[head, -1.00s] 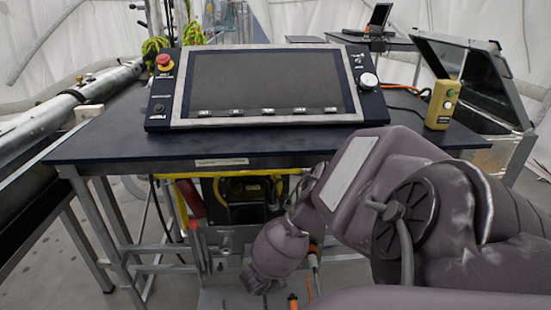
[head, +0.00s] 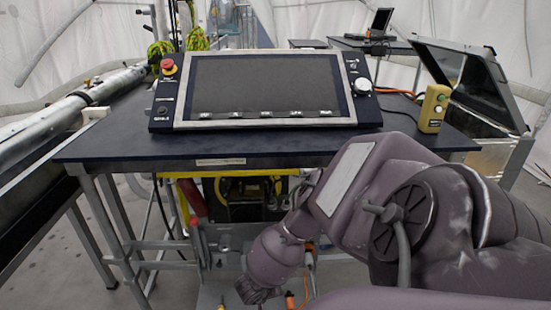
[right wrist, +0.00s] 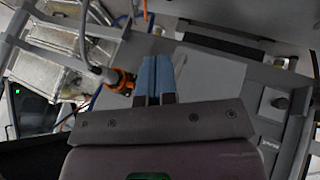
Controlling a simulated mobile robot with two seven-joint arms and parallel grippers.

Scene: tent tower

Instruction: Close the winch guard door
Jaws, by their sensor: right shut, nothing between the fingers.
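Under the console table, a yellow frame (head: 285,184) surrounds a dark, winch-like machine (head: 245,198). The guard door cannot be clearly told apart from the frame, and my right arm covers part of this area. My right gripper (head: 252,295) points down low in front of the table's underside; its fingertips hardly show in the head view. In the right wrist view its two blue fingers (right wrist: 155,78) are together and empty, close to an orange connector (right wrist: 122,80) on their left. My left gripper is in neither view.
The dark table (head: 130,145) carries a control console (head: 265,85) and a yellow button box (head: 433,108). An open case (head: 490,120) stands at the right. Metal legs, cables and a red cylinder (head: 193,197) crowd the space below. A grey panel (right wrist: 225,85) lies right of the fingers.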

